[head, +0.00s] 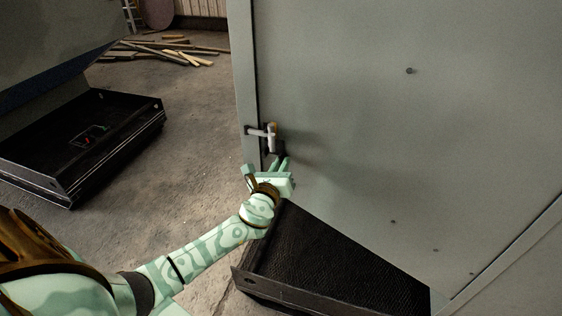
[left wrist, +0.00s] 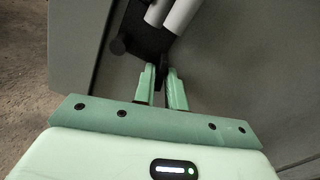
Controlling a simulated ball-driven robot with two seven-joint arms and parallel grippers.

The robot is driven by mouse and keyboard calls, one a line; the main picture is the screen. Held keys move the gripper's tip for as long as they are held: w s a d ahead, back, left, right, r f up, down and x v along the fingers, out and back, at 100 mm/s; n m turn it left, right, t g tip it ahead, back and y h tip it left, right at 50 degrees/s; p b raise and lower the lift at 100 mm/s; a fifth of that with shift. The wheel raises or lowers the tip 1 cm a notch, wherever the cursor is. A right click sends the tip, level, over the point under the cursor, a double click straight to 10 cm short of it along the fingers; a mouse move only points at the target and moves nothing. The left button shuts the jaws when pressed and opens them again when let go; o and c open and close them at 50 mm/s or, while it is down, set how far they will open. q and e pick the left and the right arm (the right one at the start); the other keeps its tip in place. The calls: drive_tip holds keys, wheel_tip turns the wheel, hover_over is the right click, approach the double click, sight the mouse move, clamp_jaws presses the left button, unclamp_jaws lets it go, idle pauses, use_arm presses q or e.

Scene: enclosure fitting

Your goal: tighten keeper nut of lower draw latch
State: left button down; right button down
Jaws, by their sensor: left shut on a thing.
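The lower draw latch (head: 271,136) sits at the left edge of a grey enclosure panel (head: 400,150), with a pale lever and a dark base. In the left wrist view the dark latch base (left wrist: 146,38) and pale lever (left wrist: 180,14) show at the top. My left gripper (head: 281,164) is just below the latch. In the left wrist view its fingers (left wrist: 161,82) are shut on a small dark part (left wrist: 160,76) below the latch base, which looks like the keeper nut. The fingers hide most of it. My right gripper is not in view.
A black tray with a textured floor (head: 340,262) lies at the foot of the panel. Another black tray (head: 85,140) with small red items stands at the left. Loose wooden boards (head: 170,50) lie at the back. Bare concrete floor (head: 190,140) is between.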

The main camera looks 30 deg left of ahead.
use_arm(q)
drive_tip(key=shift+f+m+p, duration=0.15)
drive_tip(key=shift+m+p, duration=0.5)
drive_tip(key=shift+m, duration=1.05)
drive_tip(key=shift+s, duration=0.1)
drive_tip(key=c, duration=1.5)
unclamp_jaws()
drive_tip(key=v, duration=1.6)
drive_tip(key=shift+b, duration=0.45)
drive_tip(key=shift+d, duration=0.15)
